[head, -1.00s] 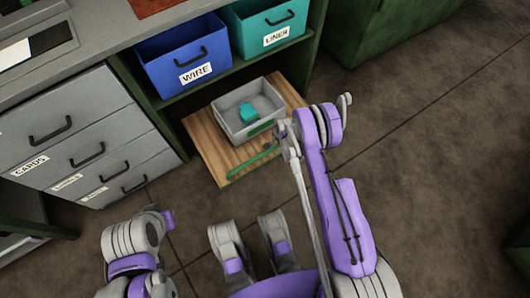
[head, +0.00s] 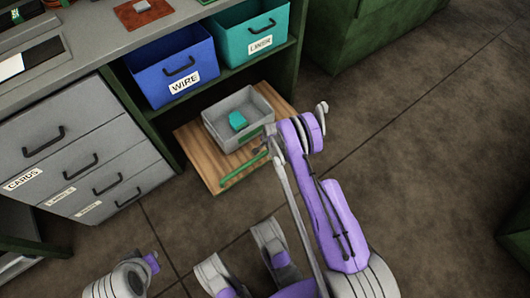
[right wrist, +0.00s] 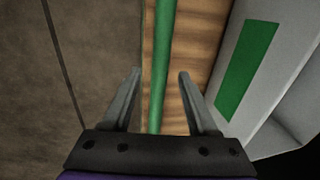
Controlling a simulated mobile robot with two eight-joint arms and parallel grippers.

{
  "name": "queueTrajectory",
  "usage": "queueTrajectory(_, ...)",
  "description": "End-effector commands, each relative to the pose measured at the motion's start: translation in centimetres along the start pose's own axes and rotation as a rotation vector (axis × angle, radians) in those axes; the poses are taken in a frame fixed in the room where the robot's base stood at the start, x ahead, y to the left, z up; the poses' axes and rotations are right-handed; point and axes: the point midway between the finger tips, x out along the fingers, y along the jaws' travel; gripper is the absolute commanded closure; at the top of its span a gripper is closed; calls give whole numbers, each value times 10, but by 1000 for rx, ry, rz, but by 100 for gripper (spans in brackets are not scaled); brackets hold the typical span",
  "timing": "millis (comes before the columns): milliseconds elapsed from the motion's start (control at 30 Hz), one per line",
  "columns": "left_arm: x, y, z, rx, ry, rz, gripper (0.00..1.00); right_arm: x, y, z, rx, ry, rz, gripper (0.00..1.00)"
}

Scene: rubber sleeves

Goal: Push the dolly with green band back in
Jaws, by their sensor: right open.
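The dolly is a low wooden board (head: 203,158) with a green bar (head: 245,170) along its front edge. It sticks out from under the shelf onto the floor. A grey bin (head: 222,135) with a green band (right wrist: 247,72) stands on it, holding a teal block (head: 238,121). My right gripper (head: 270,146) is at the dolly's front, by the right part of the bar. In the right wrist view the open fingers (right wrist: 160,75) lie either side of the green bar (right wrist: 160,60), apart from it. Contact cannot be told in the head view. My left gripper is not clearly seen.
A blue WIRE bin (head: 172,69) and a teal LINER bin (head: 255,37) sit on the shelf above the dolly. A grey drawer unit (head: 75,150) stands left of it. The floor (head: 430,160) to the right is clear.

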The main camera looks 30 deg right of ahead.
Motion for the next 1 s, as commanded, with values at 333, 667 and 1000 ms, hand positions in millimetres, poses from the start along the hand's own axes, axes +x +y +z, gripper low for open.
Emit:
queueTrajectory(333, 4, 0, 1, 0, 1, 0, 100, 26, 0, 0, -1, 0, 0, 41)
queueTrajectory(667, 4, 0, 1, 0, 1, 0, 100, 26, 0, 0, -1, 0, 0, 64)
queueTrajectory(1000, 4, 0, 1, 0, 1, 0, 100, 25, 0, 0, -1, 0, 0, 100)
